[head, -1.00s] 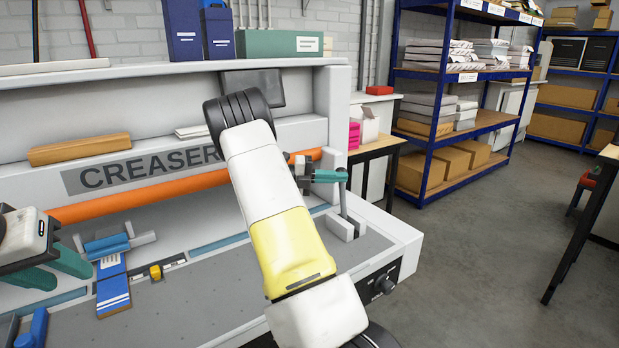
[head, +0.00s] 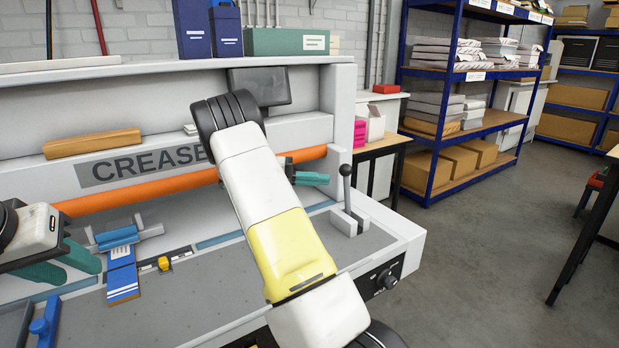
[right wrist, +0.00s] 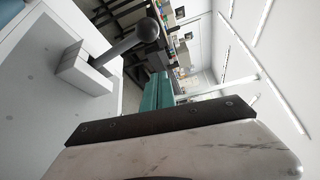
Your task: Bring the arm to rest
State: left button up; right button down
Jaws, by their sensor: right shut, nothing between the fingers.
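My right arm (head: 262,190) reaches across the middle of the head view. Its gripper (head: 318,178) shows as teal fingers past the wrist, partly hidden by the arm. The fingers are shut and empty, left of the creaser's lever (head: 346,185) and apart from it. In the right wrist view the teal fingers (right wrist: 157,92) are together, with the lever's dark ball knob (right wrist: 146,29) above them and its pale slotted block (right wrist: 82,68) at left. My left gripper (head: 62,266) is at the left edge, its teal fingers apart, with nothing seen between them.
The creaser (head: 210,290) fills the left and middle. A blue card (head: 123,278) lies on its bed near a yellow slider (head: 163,263). A wooden block (head: 92,143) sits on its ledge. A blue shelf rack (head: 428,165) stands behind, with open floor (head: 480,260) at right.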

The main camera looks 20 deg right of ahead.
jog(key=shift+v, duration=0.9)
jog(key=shift+f, duration=0.1)
jog(key=s+a+r+m+t+y, duration=0.2)
jog(key=s+a+m+t+y, duration=0.25)
jog(key=s+m+y, duration=0.7)
jog(key=s+a+r+m+t+y, duration=0.3)
jog(key=s+a+m+t, duration=0.1)
jog(key=s+a+m, duration=0.3)
jog(key=s+a+r+m+t+y, duration=0.3)
jog(key=s+a+m+t, duration=0.1)
jog(key=s+a+m, duration=0.4)
jog(key=a+m, duration=0.2)
jog(key=m, duration=0.1)
jog(key=shift+s+a+r+t+y, duration=0.1)
jog(key=shift+a+r+t+y, duration=0.05)
jog(key=shift+t+y, duration=0.1)
